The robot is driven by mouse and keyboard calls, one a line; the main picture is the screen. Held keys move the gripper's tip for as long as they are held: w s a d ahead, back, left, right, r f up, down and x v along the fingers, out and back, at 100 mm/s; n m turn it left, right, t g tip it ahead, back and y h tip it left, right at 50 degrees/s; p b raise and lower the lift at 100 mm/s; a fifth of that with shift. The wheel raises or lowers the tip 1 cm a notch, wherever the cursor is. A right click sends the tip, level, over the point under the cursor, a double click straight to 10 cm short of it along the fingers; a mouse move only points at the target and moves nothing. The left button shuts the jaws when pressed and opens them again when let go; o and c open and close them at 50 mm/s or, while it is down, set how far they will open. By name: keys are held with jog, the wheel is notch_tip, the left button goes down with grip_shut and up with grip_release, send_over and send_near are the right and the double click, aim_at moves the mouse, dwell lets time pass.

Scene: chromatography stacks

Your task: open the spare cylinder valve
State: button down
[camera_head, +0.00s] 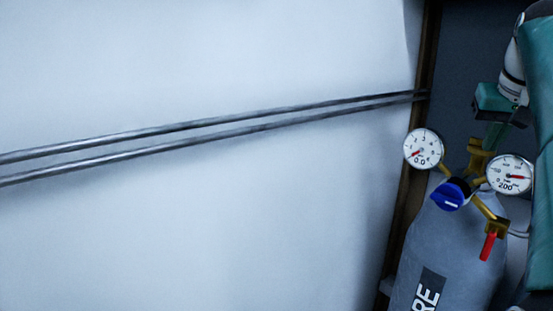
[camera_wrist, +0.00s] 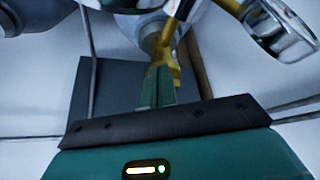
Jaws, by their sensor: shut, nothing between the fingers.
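The grey cylinder (camera_head: 450,245) stands upright at the right of the head view, with part of a dark label reading "RE". Its brass valve fitting (camera_head: 480,158) carries a blue knob (camera_head: 451,194) and a red lever (camera_head: 488,246). The left gauge (camera_head: 423,149) points near 0.0; the right gauge (camera_head: 510,174) points near 200. My gripper (camera_head: 492,138) is above and behind the brass fitting, fingers downward. In the wrist view my gripper's fingers (camera_wrist: 158,75) are together and empty, close to the brass part (camera_wrist: 167,50). I cannot tell whether they touch it.
A dark panel (camera_head: 460,60) is behind. My arm fills the right edge of the head view.

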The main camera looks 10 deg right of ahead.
jog(key=shift+d, duration=0.1)
dwell(0.6)
jog(key=shift+s, duration=0.2)
notch_tip(320, 180, up, 6)
jog(key=shift+s+a, duration=0.2)
jog(key=shift+s, duration=0.05)
dwell(0.5)
jog(key=shift+r, duration=0.1)
notch_tip(320, 180, down, 6)
jog(key=shift+a, duration=0.45)
dwell(0.6)
